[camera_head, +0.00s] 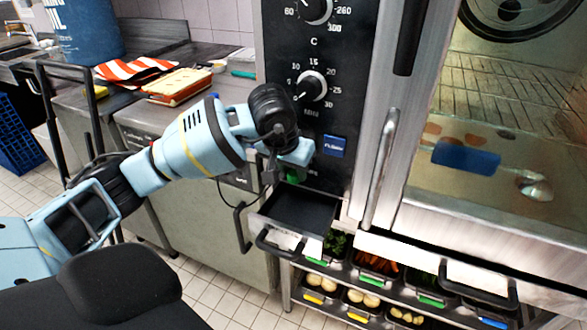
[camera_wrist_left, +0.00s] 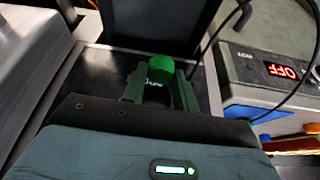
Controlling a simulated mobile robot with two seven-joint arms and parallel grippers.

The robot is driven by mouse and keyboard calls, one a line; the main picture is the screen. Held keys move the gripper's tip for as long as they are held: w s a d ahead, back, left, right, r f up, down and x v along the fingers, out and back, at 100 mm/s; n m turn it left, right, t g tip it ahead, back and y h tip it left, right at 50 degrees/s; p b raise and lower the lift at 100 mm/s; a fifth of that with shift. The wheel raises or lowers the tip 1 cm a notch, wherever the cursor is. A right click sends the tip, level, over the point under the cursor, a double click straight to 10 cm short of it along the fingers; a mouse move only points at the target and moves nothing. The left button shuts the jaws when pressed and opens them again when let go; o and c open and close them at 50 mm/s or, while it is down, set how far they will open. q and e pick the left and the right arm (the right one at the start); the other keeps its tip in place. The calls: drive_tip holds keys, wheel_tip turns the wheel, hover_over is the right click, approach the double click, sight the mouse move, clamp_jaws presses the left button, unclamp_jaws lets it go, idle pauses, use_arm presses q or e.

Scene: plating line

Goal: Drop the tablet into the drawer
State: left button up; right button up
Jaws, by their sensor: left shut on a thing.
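The tablet (camera_head: 293,177) is a small green piece. In the left wrist view the tablet (camera_wrist_left: 161,68) shows as a rounded green end between the two fingers. My left gripper (camera_head: 291,171) is shut on it and points down, just in front of the oven's black control panel. The drawer (camera_head: 298,213) is pulled open below, dark and shallow inside, with a dark handle on its pale front. The tablet appears to hang above the rear part of the drawer; the height gap is hard to judge. The visible drawer floor looks empty. My right gripper is out of view.
The oven's control panel (camera_head: 315,125) with knobs rises close behind the gripper. The oven door handle (camera_head: 380,170) stands to the right. Racks of food pans (camera_head: 375,265) sit below. A counter (camera_head: 135,110) with a striped cloth lies left. A thin cable hangs beside the gripper.

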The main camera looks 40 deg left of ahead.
sight(291, 182)
use_arm(q)
wheel_tip(291, 182, down, 4)
drive_tip(key=shift+r+b, duration=0.1)
drive_tip(key=shift+b, duration=1.05)
drive_tip(key=shift+f+b, duration=0.45)
drive_tip(key=shift+f, duration=0.4)
drive_tip(key=o, duration=1)
